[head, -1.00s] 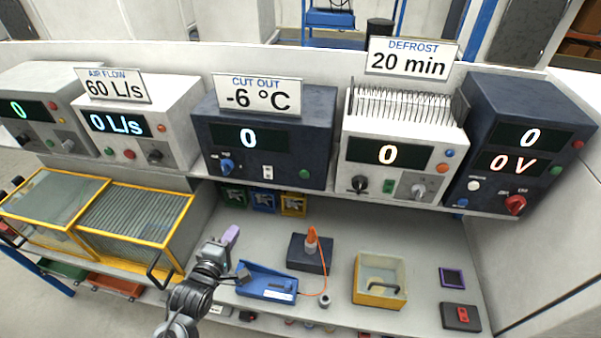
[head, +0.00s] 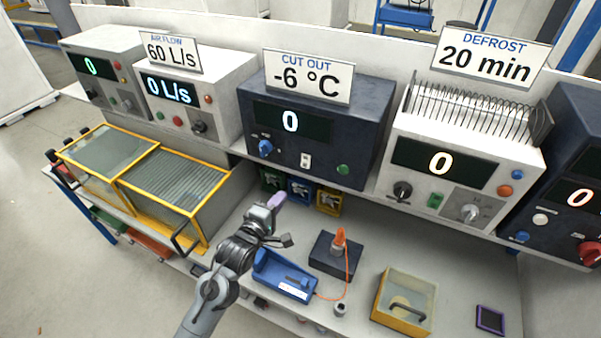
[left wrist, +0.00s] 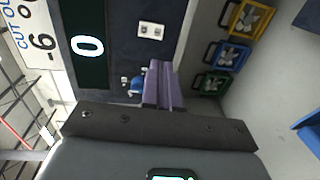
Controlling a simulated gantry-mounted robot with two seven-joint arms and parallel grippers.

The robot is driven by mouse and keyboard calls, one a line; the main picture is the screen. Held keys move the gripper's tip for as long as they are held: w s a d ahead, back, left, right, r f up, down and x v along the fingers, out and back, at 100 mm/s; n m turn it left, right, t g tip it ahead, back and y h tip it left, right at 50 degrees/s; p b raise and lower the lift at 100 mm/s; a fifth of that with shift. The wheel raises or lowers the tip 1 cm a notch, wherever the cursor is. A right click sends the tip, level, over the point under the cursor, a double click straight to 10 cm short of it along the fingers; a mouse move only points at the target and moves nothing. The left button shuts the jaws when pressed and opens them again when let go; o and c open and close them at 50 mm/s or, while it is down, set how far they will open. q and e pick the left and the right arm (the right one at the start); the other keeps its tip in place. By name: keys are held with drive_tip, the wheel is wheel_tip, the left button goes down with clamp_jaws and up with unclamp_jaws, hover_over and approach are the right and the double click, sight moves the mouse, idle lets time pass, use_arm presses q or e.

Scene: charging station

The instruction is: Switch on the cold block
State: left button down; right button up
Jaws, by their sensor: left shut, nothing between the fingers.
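A dark blue unit (head: 362,140) labelled "CUT OUT -6 °C" stands on the shelf; its display (head: 290,122) reads 0. Its front has a blue knob (head: 265,147), a white switch (head: 306,161) and a green button (head: 343,169). My left gripper (head: 278,200), with purple fingers, is shut and empty, below this unit's front. In the left wrist view the fingers (left wrist: 163,86) point toward the panel, beside the blue knob (left wrist: 138,85), with the white switch (left wrist: 151,31) farther off. I cannot tell whether they touch the knob. My right gripper is not in view.
White units with displays stand on both sides, including a "DEFROST 20 min" unit (head: 478,170). Below are small coloured crates (head: 329,200), a blue tray (head: 287,283), a dark block with an orange probe (head: 336,262), and yellow-framed boxes (head: 175,180) at left.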

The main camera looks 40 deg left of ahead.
use_arm(q)
drive_tip(key=p, duration=0.2)
approach(305, 167)
drive_tip(key=x, duration=0.5)
drive_tip(key=shift+w+a+r, duration=0.1)
drive_tip(key=shift+r, duration=0.05)
drive_tip(key=shift+x, duration=0.8)
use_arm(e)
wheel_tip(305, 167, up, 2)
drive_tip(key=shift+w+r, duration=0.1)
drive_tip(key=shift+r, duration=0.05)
use_arm(q)
drive_tip(key=shift+w+f, duration=0.15)
drive_tip(key=shift+f, duration=0.15)
drive_tip(key=shift+a+r+b, duration=0.1)
drive_tip(key=shift+b, duration=0.55)
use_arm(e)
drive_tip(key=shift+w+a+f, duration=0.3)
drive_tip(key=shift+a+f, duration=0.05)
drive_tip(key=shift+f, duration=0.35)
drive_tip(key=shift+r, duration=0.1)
